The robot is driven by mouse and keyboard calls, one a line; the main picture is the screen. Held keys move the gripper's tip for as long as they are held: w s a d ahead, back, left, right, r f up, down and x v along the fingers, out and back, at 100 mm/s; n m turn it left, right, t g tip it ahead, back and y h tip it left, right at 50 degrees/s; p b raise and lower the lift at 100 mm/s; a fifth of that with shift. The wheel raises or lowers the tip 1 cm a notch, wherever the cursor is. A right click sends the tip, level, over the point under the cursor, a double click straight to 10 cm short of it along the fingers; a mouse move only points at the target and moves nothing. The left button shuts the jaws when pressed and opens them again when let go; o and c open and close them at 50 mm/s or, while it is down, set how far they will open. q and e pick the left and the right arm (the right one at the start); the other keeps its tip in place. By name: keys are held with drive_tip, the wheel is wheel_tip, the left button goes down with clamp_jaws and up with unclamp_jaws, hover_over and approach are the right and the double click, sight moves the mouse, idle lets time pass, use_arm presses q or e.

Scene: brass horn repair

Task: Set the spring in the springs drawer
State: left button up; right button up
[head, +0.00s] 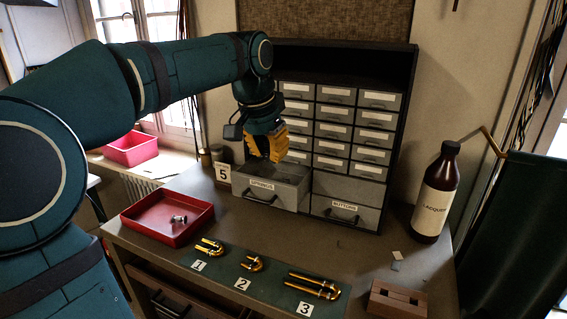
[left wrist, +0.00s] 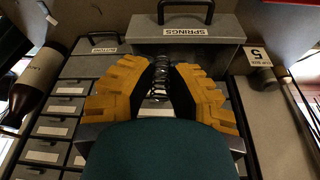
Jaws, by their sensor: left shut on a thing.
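The springs drawer (head: 285,196) is pulled out of the cabinet, its labelled front facing me. It also shows at the top of the left wrist view (left wrist: 222,26). My left gripper (head: 268,150), with yellow fingers, points down above the open drawer. In the left wrist view the gripper (left wrist: 158,85) is shut on a dark coiled spring (left wrist: 159,76), which stands between its two fingers. The spring cannot be made out in the head view. The inside of the drawer is mostly hidden. My right gripper is not in view.
The buttons drawer (head: 345,218) beside it is shut. A red tray (head: 150,236) with small metal parts stands left. Brass slides lie on the numbered mat (head: 222,288) in front. A lacquer bottle (head: 432,195) stands right, and a "5" card (head: 222,173) left of the drawer.

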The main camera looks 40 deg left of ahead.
use_arm(q)
drive_tip(key=p, duration=0.1)
hover_over(285, 178)
drive_tip(key=s, duration=0.1)
drive_tip(key=shift+s+f+b+x, duration=0.15)
drive_tip(key=shift+s+x, duration=0.1)
drive_tip(key=shift+x, duration=0.85)
drive_tip(key=shift+s+b+x, duration=0.2)
drive_tip(key=shift+s+x, duration=0.05)
drive_tip(key=shift+x, duration=0.8)
drive_tip(key=shift+s+f+b+x, duration=0.15)
drive_tip(key=shift+s+x, duration=0.1)
drive_tip(key=shift+x, duration=0.85)
drive_tip(key=shift+w+f, duration=0.15)
drive_tip(key=shift+d, duration=0.1)
drive_tip(key=shift+f, duration=0.1)
drive_tip(key=shift+f+b, duration=0.35)
drive_tip(key=shift+f, duration=0.15)
